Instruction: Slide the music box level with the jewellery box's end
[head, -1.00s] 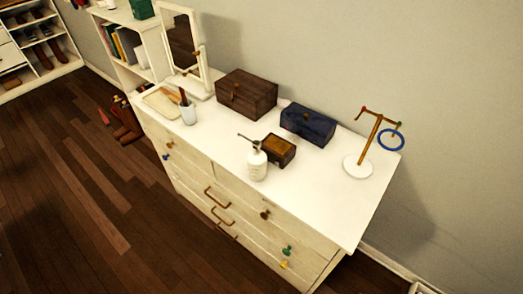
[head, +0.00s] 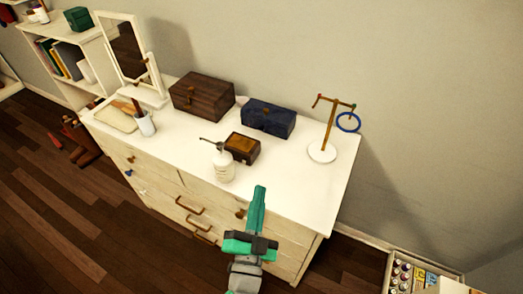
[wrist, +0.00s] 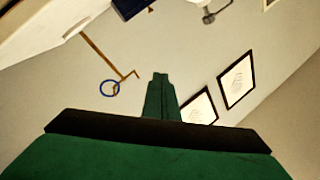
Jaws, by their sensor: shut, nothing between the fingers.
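A small brown box with an orange-brown top (head: 242,148), which looks like the music box, sits on the white dresser (head: 290,190) near its front edge. Behind it are a larger dark brown wooden box (head: 203,97) and a dark blue box (head: 268,118) with a clasp. I cannot tell for sure which of these is the jewellery box. My gripper (head: 259,190) is green, shut and empty, in front of the dresser and apart from the boxes. Its closed fingers also show in the wrist view (wrist: 160,78), against the wall.
A white pump bottle (head: 224,165) stands close to the small box's left front. A stand with a blue ring (head: 347,122) is at the right end. A mirror (head: 130,55), a cup with brushes (head: 146,125) and a tray (head: 117,117) are at the left. The dresser's right front is clear.

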